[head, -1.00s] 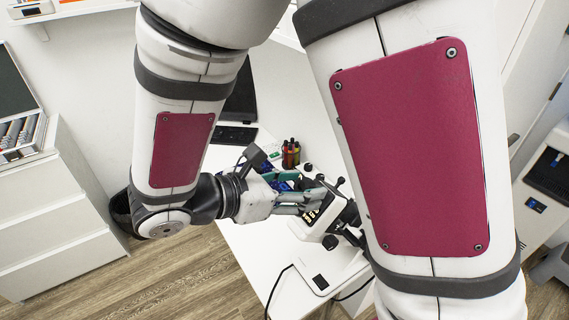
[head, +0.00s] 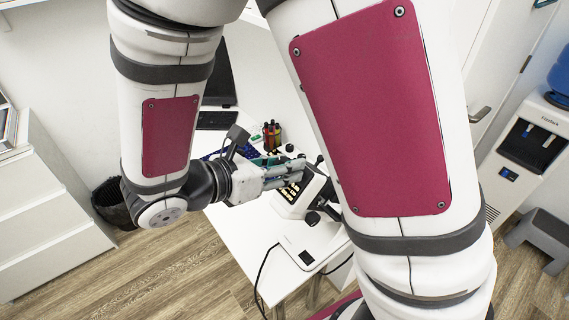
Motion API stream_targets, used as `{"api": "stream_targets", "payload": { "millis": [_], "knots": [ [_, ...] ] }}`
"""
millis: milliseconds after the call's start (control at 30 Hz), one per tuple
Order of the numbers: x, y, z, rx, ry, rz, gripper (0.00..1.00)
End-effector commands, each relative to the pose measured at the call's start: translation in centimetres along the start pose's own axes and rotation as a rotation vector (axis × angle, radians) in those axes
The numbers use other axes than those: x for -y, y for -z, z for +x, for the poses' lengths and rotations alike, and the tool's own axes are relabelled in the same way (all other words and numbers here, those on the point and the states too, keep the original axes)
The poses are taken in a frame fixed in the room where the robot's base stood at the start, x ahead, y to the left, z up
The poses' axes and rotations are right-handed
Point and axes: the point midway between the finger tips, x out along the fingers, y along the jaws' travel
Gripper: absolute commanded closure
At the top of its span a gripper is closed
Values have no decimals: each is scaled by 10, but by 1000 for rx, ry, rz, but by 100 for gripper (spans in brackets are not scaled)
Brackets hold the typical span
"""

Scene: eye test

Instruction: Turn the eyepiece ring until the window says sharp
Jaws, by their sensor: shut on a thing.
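A white instrument (head: 287,211) with black knobs stands on the white table. My gripper (head: 301,170) reaches in from the left, with its fingers at the top of the instrument. It is shut on a part there, which appears to be the eyepiece ring. The fingers hide the ring, and it is too small to make out. A small dark window (head: 306,257) lies on the white base in front of the instrument. Any word in it is too small to read.
The white table (head: 238,232) has bare room at its front left. A black cable (head: 262,272) hangs over the front edge. A water cooler (head: 522,150) and a grey stool (head: 545,234) stand right, a bin (head: 110,203) left.

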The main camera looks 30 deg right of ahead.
Motion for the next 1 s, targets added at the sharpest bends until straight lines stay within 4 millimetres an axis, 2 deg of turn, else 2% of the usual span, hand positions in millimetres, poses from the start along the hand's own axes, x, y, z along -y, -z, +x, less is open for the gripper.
{"api": "stream_targets", "payload": {
  "millis": [133,400,433,500,533,867,1000],
  "knots": [
    [1,-1,-1,-1,-37,-87,98],
    [0,0,0,0,-40,-96,98],
    [0,0,0,0,-40,-96,68],
    [0,0,0,0,-40,-96,52],
    [0,0,0,0,-40,-96,49],
    [0,0,-2,0,-40,-94,49],
    [0,0,-15,-1,-43,-93,49]
  ]
}}
